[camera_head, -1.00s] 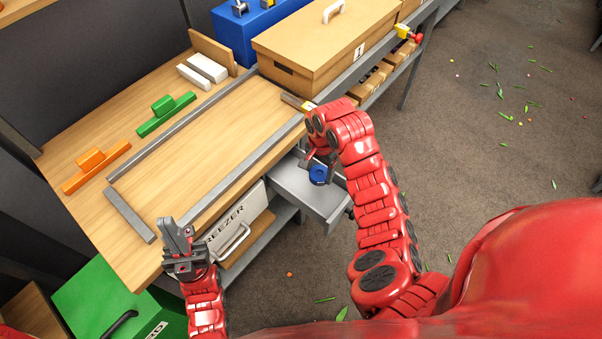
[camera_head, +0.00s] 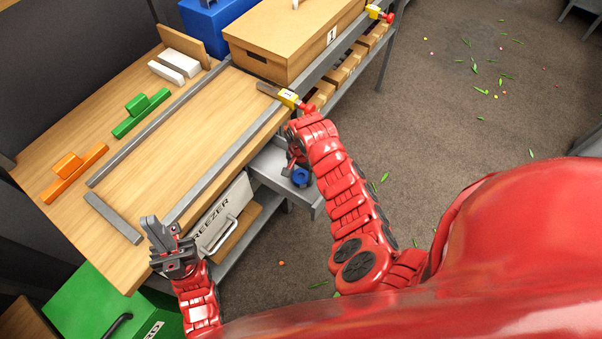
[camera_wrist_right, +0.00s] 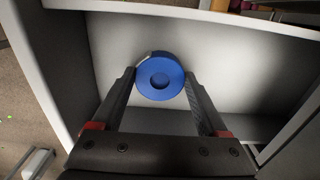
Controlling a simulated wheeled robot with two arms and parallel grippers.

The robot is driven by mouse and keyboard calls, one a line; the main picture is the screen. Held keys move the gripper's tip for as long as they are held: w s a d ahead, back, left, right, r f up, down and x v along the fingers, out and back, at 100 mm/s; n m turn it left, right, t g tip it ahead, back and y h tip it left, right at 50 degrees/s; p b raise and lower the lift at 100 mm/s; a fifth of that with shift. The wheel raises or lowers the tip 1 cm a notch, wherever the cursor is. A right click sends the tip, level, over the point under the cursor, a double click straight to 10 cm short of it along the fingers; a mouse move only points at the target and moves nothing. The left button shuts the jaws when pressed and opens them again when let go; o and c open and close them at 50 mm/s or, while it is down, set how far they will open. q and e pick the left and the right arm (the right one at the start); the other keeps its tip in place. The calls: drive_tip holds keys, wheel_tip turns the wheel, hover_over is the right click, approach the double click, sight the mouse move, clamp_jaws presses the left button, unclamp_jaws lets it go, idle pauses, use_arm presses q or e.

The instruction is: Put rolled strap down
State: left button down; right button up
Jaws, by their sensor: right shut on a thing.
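The rolled strap is a blue roll (camera_head: 300,177) with a hole in its middle. It also shows in the right wrist view (camera_wrist_right: 175,68). My right gripper (camera_head: 298,165) is shut on it, with one finger on each side of the roll in the wrist view (camera_wrist_right: 160,85). The roll is over or inside an open grey drawer (camera_head: 267,165) under the bench; I cannot tell whether it touches the drawer floor. My left gripper (camera_head: 162,232) is at the bench's front edge with nothing visible in it; its finger gap is unclear.
The wooden bench (camera_head: 190,140) carries grey rails, green (camera_head: 140,115) and orange (camera_head: 75,175) blocks, and white bars (camera_head: 180,62). A cardboard box (camera_head: 290,45) stands at the back. A yellow-and-red tool (camera_head: 290,98) lies near my right arm.

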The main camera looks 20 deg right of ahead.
sight(301, 176)
drive_tip(key=shift+f, duration=0.1)
drive_tip(key=o, duration=1.3)
drive_tip(key=shift+c, duration=0.2)
wheel_tip(301, 176, up, 7)
drive_tip(key=shift+r+b, duration=0.2)
drive_tip(key=shift+b, duration=0.1)
wheel_tip(301, 176, up, 5)
drive_tip(key=shift+f+p, duration=0.1)
drive_tip(key=shift+p, duration=0.8)
